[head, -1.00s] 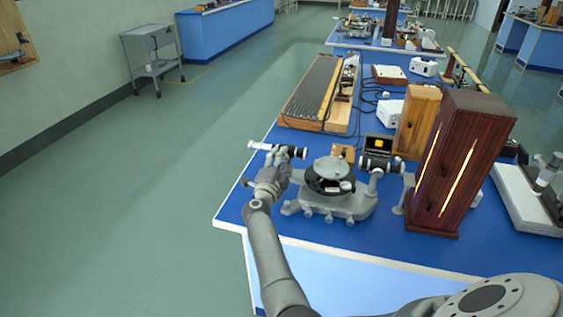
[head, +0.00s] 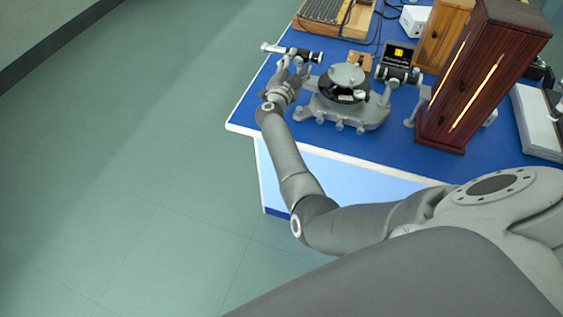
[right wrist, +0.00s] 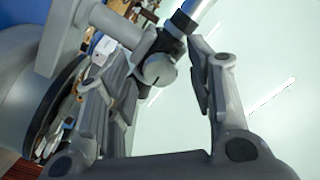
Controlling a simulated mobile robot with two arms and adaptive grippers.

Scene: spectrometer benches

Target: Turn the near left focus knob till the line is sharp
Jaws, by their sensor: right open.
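The grey spectrometer (head: 345,112) stands on the blue bench, with its telescope tube (head: 276,48) pointing out to the left. My right gripper (head: 298,66) is just below and in front of the tube. In the right wrist view, my right gripper (right wrist: 160,95) is open, one finger on each side of a rounded grey knob (right wrist: 159,69) under the tube (right wrist: 190,17). I cannot tell whether either finger touches the knob. The small screen (head: 398,54) shows a yellow mark, too small to judge for sharpness. My left gripper is not in view.
A tall dark wooden box (head: 480,85) with lit slits stands right of the spectrometer, beside a lighter wooden box (head: 440,38). A white-topped case (head: 535,120) lies farther right. The bench's left edge is close to my right gripper, with open floor beyond.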

